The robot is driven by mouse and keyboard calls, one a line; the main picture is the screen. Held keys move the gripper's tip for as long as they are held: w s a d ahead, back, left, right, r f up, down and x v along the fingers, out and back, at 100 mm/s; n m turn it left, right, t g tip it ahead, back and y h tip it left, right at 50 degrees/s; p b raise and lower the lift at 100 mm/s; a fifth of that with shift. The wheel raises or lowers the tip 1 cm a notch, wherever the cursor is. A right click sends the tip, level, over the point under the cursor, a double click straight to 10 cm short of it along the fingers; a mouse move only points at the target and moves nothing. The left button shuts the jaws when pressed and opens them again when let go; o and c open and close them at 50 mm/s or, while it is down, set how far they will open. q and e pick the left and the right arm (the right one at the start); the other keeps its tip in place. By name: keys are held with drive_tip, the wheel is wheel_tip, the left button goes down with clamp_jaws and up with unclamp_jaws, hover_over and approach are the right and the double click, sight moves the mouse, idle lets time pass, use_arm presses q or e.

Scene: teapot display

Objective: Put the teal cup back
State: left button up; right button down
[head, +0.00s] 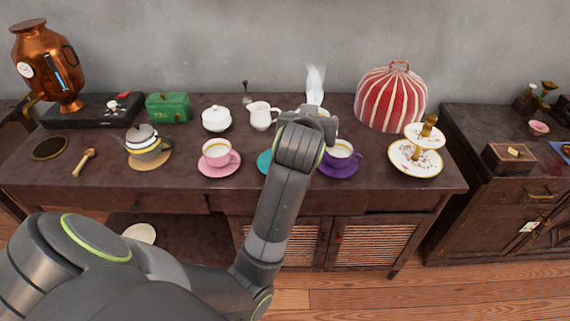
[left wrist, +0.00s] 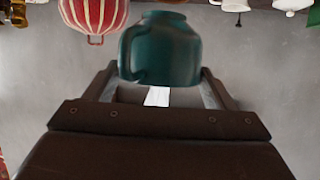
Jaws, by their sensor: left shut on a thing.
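My left gripper (head: 307,120) is over the sideboard between the pink cup and the purple cup. In the left wrist view, my left gripper (left wrist: 158,80) is shut on the teal cup (left wrist: 165,48), with a finger on either side. The cup's handle is toward the left of that view. In the head view the cup is hidden behind my arm. The teal saucer (head: 264,161) lies on the sideboard, mostly hidden by my forearm; only its left edge shows. My right gripper is not in view.
A pink cup (head: 217,152) on a saucer stands left of the teal saucer, a purple cup (head: 341,152) on a saucer right of it. Behind are a white creamer (head: 260,117), a white sugar bowl (head: 216,119) and a red striped cosy (head: 391,98).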

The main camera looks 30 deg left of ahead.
use_arm(q)
drive_tip(key=w+a+f+n+g+y+b, duration=0.1)
drive_tip(key=w+a+f+n+g+y, duration=0.1)
drive_tip(key=w+a+f+n+y, duration=0.3)
drive_tip(key=a+f+n+g+y, duration=0.1)
drive_tip(key=a+f+n+g, duration=0.15)
drive_tip(key=a, duration=0.35)
drive_tip(key=shift+m, duration=0.35)
drive_tip(key=f, duration=1)
drive_tip(key=shift+w+a+f, duration=0.1)
drive_tip(key=shift+a+f, duration=0.15)
drive_tip(key=shift+f, duration=0.1)
drive_tip(key=o, duration=1.2)
drive_tip(key=shift+f+g, duration=0.1)
drive_tip(key=shift+g, duration=0.15)
drive_tip(key=shift+o, duration=0.2)
